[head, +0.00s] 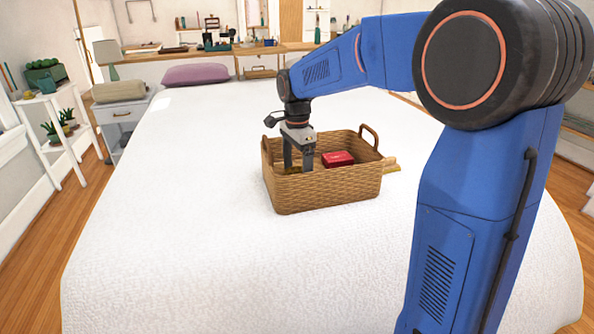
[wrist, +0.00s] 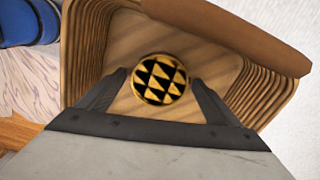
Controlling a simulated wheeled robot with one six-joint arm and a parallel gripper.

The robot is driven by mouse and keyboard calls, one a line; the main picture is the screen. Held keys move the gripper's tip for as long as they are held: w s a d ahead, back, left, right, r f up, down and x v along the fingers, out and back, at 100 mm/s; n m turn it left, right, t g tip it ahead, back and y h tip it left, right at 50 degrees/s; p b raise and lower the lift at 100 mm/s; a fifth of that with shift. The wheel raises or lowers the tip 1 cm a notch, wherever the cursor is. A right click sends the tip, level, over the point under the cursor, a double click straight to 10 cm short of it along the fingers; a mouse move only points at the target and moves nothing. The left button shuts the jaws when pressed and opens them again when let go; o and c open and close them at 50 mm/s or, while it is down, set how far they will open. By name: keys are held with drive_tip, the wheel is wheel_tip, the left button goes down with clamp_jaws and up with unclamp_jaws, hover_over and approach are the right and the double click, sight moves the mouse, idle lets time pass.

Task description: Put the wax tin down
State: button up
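The wax tin (wrist: 159,80) is round, with black and gold triangles on its top. In the wrist view it is between the two fingers of my gripper (wrist: 160,82), with a small gap showing on each side. My gripper (head: 298,168) points down into a wicker basket (head: 325,190) on the bed, at its left part. The fingers are apart. In the head view only a bit of gold (head: 293,169) shows by the fingertips, and the front wall hides the basket floor. The tin appears to sit on the basket floor, loose between the fingers.
A red box (head: 337,159) is in the basket, right of my gripper. The basket has raised handles (head: 369,136) at its ends. A tan object (head: 391,164) lies just outside its right side. The white bed (head: 180,220) is clear around it, with a purple pillow (head: 196,74) far back.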

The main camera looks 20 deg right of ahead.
drive_tip(key=shift+r, duration=0.1)
wheel_tip(320, 180, up, 12)
idle(0.6)
drive_tip(key=s+d+f+n+t, duration=0.15)
drive_tip(key=s+n, duration=0.25)
drive_tip(key=s, duration=0.6)
drive_tip(key=s+d+f+n+t, duration=0.1)
drive_tip(key=s+d+f+n, duration=0.2)
drive_tip(key=s, duration=0.6)
drive_tip(key=s+d+f+n+t, duration=0.2)
drive_tip(key=s+f+n, duration=0.6)
drive_tip(key=s, duration=0.6)
drive_tip(key=shift+s+d+f+n, duration=0.25)
drive_tip(key=shift+f+n, duration=0.15)
drive_tip(key=shift+f, duration=0.3)
